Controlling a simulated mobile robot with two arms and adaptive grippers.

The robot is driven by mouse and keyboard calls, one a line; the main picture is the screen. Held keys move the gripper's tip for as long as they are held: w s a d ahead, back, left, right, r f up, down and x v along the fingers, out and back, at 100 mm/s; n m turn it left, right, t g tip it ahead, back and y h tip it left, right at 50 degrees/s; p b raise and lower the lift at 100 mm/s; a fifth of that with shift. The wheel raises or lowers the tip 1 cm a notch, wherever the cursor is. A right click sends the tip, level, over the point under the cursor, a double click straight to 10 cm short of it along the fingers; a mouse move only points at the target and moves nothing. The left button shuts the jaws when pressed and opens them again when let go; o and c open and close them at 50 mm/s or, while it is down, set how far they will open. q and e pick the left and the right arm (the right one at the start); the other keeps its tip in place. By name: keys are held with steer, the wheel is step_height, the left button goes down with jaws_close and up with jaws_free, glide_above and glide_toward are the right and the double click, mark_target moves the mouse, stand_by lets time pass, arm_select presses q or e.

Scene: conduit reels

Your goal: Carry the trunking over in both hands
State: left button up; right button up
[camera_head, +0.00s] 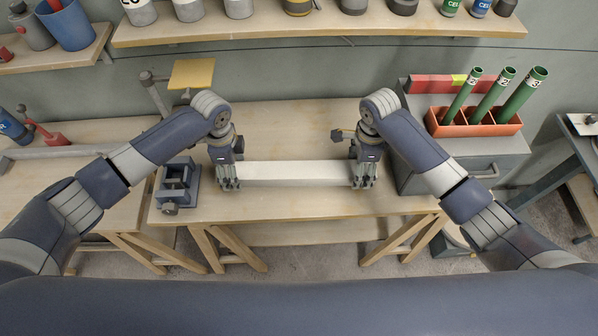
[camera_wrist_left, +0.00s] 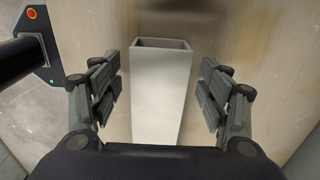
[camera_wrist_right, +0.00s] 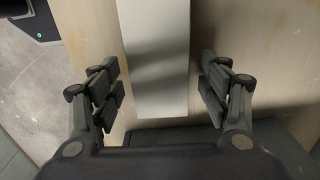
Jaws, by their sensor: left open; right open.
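The trunking (camera_head: 296,173) is a long white box-section piece lying across the wooden bench. My left gripper (camera_head: 229,185) is at its left end and my right gripper (camera_head: 364,183) at its right end. In the left wrist view, the trunking (camera_wrist_left: 161,95) shows a hollow open end and lies between the spread fingers (camera_wrist_left: 161,92), with gaps on both sides. In the right wrist view, the trunking (camera_wrist_right: 157,60) runs between the open fingers (camera_wrist_right: 162,92), with gaps beside it. Neither gripper is closed on it.
A blue-grey vise (camera_head: 177,184) stands on the bench (camera_head: 285,121) left of my left gripper. An orange holder (camera_head: 474,125) with green tubes sits on a grey cabinet (camera_head: 440,158) at right. A shelf (camera_head: 330,24) with cans spans the back. Bench space behind the trunking is mostly clear.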

arm_select(q)
steer(key=shift+f, duration=0.45)
arm_select(e)
steer(key=shift+f, duration=0.45)
arm_select(q)
steer(key=c, duration=1.5)
arm_select(e)
steer(key=c, duration=1.5)
steer(key=shift+o, duration=0.2)
arm_select(q)
steer(key=shift+r, duration=0.2)
arm_select(e)
steer(key=shift+r, duration=0.2)
